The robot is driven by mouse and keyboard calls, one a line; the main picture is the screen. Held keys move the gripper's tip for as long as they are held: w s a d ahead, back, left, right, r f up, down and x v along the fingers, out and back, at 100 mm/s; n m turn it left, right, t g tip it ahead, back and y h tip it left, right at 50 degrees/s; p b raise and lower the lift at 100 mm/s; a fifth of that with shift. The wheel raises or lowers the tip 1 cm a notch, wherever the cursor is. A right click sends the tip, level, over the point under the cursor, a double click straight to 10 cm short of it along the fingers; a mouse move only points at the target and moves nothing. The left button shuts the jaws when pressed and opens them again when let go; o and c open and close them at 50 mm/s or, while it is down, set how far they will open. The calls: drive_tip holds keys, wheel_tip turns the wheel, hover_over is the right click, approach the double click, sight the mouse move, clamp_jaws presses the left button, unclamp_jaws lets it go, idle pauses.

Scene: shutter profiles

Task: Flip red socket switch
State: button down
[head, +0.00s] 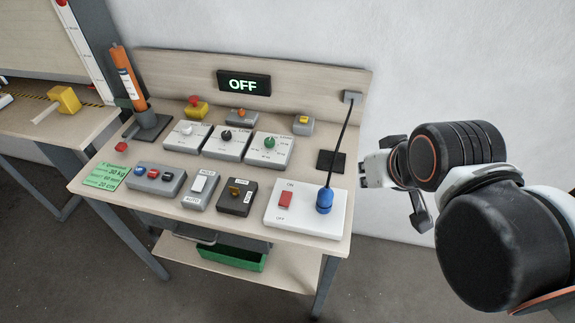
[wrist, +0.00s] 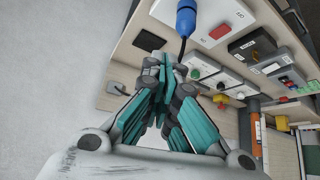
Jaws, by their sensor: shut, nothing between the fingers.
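The red switch (head: 285,200) is on a white socket box (head: 305,222) at the front right of the bench, with ON printed above it and OFF below. A blue plug (head: 324,200) with a black cable stands in the same box, right of the switch. In the wrist view the red switch (wrist: 219,31) and the blue plug (wrist: 186,18) show at the top. My gripper (head: 366,170) is shut and empty, to the right of the bench edge and apart from the switch. In the wrist view its teal fingers (wrist: 163,105) fill the middle. Which way the switch is tipped is too small to tell.
A display (head: 244,83) on the back panel reads OFF in green. Several control boxes, including a dark one with a yellow switch (head: 236,195), stand left of the socket box. A cable outlet (head: 352,97) is on the panel. Right of the bench is a bare wall.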

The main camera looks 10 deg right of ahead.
drive_tip(key=w, duration=0.1)
drive_tip(key=m+g+p, duration=0.3)
drive_tip(key=m+g, duration=0.1)
drive_tip(key=g, duration=0.3)
hover_over(286, 199)
drive_tip(key=w, duration=0.3)
wheel_tip(286, 199, down, 5)
drive_tip(key=shift+d, duration=0.35)
wheel_tip(286, 199, down, 14)
drive_tip(key=b, duration=0.4)
drive_tip(key=shift+b, duration=0.35)
